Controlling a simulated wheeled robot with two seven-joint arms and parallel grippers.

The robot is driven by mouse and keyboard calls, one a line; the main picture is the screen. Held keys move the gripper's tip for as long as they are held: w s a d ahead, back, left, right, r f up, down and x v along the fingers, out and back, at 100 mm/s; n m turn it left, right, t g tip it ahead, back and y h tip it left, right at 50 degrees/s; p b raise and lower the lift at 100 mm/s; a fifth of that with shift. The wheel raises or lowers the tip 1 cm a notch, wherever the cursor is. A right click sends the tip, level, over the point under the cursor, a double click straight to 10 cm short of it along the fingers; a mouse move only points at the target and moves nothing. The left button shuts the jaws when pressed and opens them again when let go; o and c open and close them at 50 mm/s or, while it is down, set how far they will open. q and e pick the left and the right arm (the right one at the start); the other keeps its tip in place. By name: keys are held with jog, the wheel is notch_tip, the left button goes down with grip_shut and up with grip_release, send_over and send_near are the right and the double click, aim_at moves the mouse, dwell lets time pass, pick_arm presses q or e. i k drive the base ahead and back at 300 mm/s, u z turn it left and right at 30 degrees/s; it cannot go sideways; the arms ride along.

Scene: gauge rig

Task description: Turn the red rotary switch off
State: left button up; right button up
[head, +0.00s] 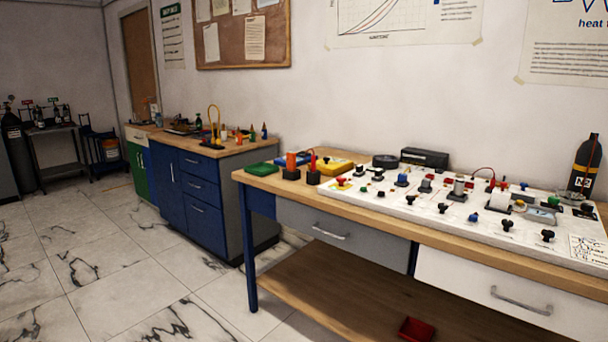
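A white gauge rig panel (420,213) lies on the wooden-topped workbench at the right, carrying several small knobs, switches and fittings. A red knob on a yellow base (342,183) is at the panel's near left corner. Another small red part (504,186) shows toward the panel's right side. The parts are too small to tell for sure which is the red rotary switch, or how it is set. Neither of my grippers is in view.
The workbench (262,181) has drawers and a lower shelf with a red tray (416,329). A black gas cylinder (583,165) stands behind its right end. A blue cabinet (187,193) stands to the left. The tiled floor (130,285) in front is clear.

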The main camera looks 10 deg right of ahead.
aim_at(341, 180)
jog(key=u, duration=0.8)
jog(key=i, duration=1.75)
jog(key=z, duration=0.3)
jog(key=i, duration=1.1)
jog(key=z, duration=1.15)
